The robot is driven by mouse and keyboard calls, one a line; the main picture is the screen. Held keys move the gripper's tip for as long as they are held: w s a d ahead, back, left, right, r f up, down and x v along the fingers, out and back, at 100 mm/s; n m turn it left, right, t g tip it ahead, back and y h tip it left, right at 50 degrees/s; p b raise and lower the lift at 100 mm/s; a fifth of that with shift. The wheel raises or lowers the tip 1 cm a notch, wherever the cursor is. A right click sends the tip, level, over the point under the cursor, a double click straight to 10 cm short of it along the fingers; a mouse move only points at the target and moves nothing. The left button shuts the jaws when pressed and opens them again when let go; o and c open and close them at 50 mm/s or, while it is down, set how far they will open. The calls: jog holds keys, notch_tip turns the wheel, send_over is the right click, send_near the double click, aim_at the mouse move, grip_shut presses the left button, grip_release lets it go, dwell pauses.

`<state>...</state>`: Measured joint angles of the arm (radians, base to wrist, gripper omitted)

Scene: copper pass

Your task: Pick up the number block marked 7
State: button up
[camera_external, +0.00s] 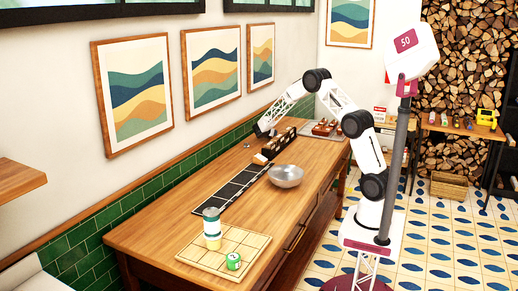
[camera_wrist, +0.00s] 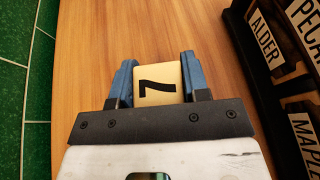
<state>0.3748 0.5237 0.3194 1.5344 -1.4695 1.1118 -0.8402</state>
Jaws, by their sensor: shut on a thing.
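The number block marked 7 (camera_wrist: 158,82) is cream with a black 7, which appears turned sideways in the wrist view. It sits between the two blue fingers of my gripper (camera_wrist: 158,72), which is shut on it. In the external view my gripper (camera_external: 262,131) is over the far part of the wooden table, close to the green tiled wall, and the block cannot be made out there. Whether the block touches the table is not clear.
A dark rack with labels such as ALDER (camera_wrist: 264,38) stands to the right in the wrist view.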

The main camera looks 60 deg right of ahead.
jog(key=shift+r, duration=0.15)
jog(key=shift+r, duration=4.85)
